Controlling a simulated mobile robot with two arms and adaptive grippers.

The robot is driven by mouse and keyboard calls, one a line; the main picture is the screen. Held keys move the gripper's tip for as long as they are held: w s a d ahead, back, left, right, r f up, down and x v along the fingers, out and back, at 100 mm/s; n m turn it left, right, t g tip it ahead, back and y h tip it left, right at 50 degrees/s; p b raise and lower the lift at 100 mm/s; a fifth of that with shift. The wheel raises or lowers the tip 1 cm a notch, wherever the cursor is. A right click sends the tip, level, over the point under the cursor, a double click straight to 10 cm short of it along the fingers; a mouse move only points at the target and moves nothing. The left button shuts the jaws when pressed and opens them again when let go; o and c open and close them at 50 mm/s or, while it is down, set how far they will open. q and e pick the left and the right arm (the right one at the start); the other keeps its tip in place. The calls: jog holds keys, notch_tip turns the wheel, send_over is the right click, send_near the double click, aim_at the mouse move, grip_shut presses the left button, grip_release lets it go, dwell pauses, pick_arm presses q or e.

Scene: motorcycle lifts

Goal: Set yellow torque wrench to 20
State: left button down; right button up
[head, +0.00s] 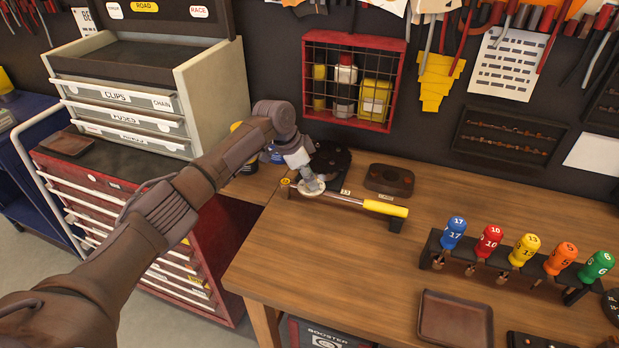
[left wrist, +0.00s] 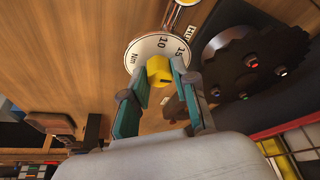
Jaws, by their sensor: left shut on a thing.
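The yellow torque wrench (head: 352,199) lies across a low stand on the wooden bench, its yellow handle (head: 385,208) to the right. A round white dial (left wrist: 150,50) on it shows 10, 15 and Nm in the left wrist view; no 20 can be read. A yellow knob (left wrist: 158,70) with a small dark mark sits at the dial. My left gripper (head: 309,182) comes down over the dial; in the left wrist view its two fingers (left wrist: 157,76) are shut on the knob from both sides. The exact setting cannot be told. My right gripper is not in view.
A rack (head: 505,268) of several coloured, numbered drivers stands to the right. A brown tray (head: 455,318) lies at the front. The bench front left is clear.

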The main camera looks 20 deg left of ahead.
pick_arm(q)
jog(key=c, duration=0.9)
grip_release()
jog(key=shift+r, duration=0.1)
jog(key=v, duration=1.2)
